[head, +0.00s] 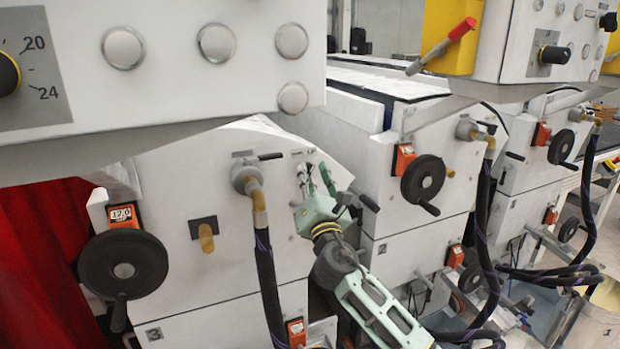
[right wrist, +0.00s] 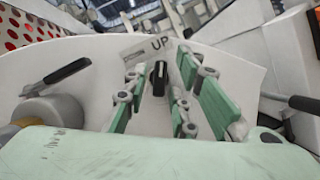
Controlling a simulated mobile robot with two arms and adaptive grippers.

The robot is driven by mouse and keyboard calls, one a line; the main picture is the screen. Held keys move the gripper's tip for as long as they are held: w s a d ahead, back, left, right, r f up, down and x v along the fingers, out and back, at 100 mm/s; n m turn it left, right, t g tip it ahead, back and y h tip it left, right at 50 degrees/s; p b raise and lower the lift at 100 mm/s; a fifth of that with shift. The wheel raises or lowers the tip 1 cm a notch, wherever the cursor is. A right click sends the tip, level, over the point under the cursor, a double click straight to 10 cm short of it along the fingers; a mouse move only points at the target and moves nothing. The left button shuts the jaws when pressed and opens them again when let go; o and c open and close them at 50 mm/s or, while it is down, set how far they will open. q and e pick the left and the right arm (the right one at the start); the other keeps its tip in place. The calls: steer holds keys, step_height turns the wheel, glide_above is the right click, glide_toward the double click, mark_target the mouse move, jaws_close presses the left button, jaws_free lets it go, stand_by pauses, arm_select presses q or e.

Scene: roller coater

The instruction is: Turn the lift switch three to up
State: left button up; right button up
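The lift switch, a small black knob (right wrist: 160,78), stands on a pale machine panel below the printed word UP (right wrist: 161,43) in the right wrist view. My right gripper (right wrist: 162,92) has its two green fingers apart, one on each side of the knob. Contact with the knob cannot be made out. In the head view my right gripper (head: 316,174) is at the upper right of the white machine panel (head: 285,225), and its fingers largely hide the switch. My left gripper is not in view.
A black handwheel (head: 100,262) and a hose fitting with a black lever (head: 247,178) are on the same machine. A control box (head: 160,75) overhangs above. A second handwheel (head: 413,172) and black hoses (head: 483,215) are to the right.

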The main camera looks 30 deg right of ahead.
steer(key=shift+f, duration=0.15)
steer(key=v, duration=1.2)
stand_by(0.3)
